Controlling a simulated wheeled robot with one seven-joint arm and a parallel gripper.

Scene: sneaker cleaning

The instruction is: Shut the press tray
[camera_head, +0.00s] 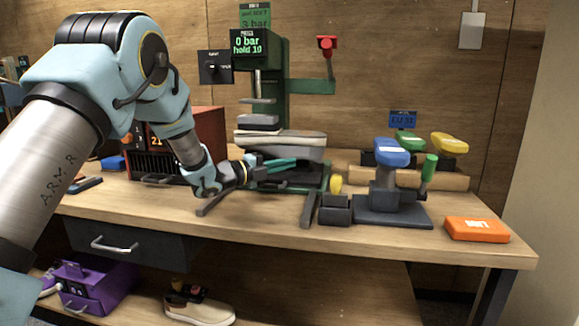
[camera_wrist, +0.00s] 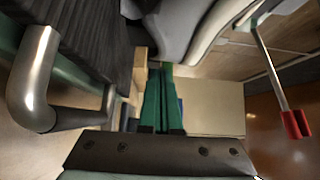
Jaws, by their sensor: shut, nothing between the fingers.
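The green press (camera_head: 270,95) stands at the back of the bench, its display reading "0 bar hold 10". The dark press tray (camera_head: 305,180) sits low in it, between two rails that stick out toward the front; how far out it is, I cannot tell. In the wrist view a dark ribbed surface, probably the tray (camera_wrist: 95,40), lies at the left with a metal bar handle (camera_wrist: 35,80). My gripper (camera_head: 295,162) is at the press, just above the tray level. Its green fingers (camera_wrist: 162,125) are together and empty, beside the handle and apart from it in the wrist view.
Pale, shoe-like layers (camera_head: 280,140) sit in the press just above my fingers. The press lever has a red knob (camera_head: 326,43). A red-brown box (camera_head: 205,130) stands left; a blue-topped stand (camera_head: 390,160) and orange box (camera_head: 476,229) are right. The front bench is mostly clear.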

